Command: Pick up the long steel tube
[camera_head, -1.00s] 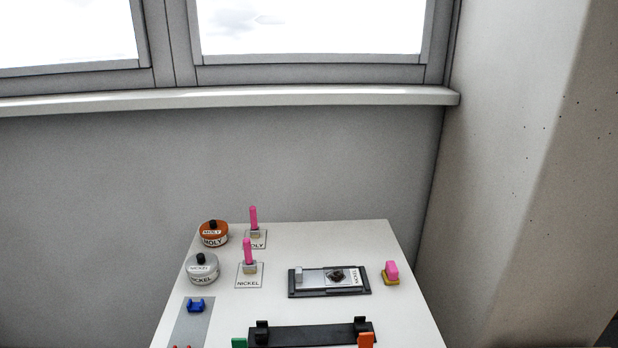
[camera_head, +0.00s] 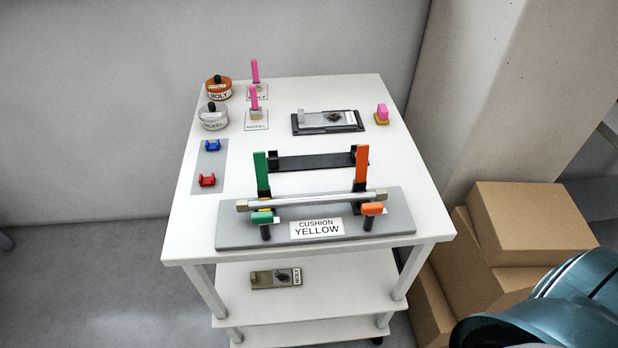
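The long steel tube (camera_head: 312,199) lies level across a grey fixture board (camera_head: 235,232) at the front of the white cart. It has square, tan-coloured fittings at both ends. A green upright clamp (camera_head: 260,165) stands by its left part and an orange one (camera_head: 362,166) by its right part. A green handle (camera_head: 262,217) and an orange handle (camera_head: 372,209) sit in front of the tube on black posts. A label on the board reads "CUSHION YELLOW". Neither of my grippers shows in the view.
A black cradle (camera_head: 312,162) lies behind the tube. Blue (camera_head: 212,145) and red (camera_head: 207,180) clips sit at left. MOLY (camera_head: 219,89) and NICKEL (camera_head: 213,117) tins stand at the back left. Cardboard boxes (camera_head: 530,222) stand right of the cart, beside a teal arm part of mine.

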